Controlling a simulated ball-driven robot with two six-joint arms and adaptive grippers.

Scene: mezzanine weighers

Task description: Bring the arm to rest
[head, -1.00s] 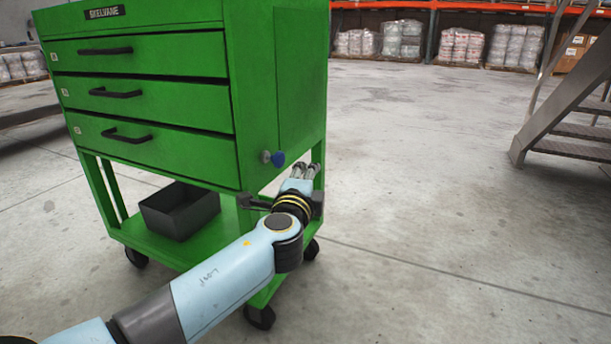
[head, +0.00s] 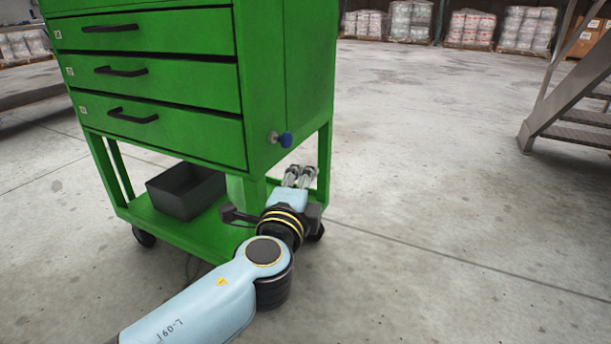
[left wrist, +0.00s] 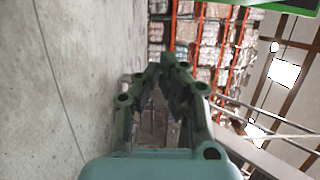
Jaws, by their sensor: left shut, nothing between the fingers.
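My left arm comes in from the lower left of the head view. Its gripper (head: 300,176) is beside the right side of the green cart (head: 300,80), below the drawers, near the cart's right leg. I cannot tell whether it touches the cart. The left gripper also shows in the left wrist view (left wrist: 166,62), with its fingers together and nothing between them. The cart has several drawers with black handles and a blue knob (head: 285,139) on its side, just above the gripper. My right gripper is not in view.
A black bin (head: 185,192) sits on the cart's lower shelf. A metal staircase (head: 570,110) stands at the right. Pallets of wrapped sacks (head: 470,28) line the back. The concrete floor between cart and stairs is clear.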

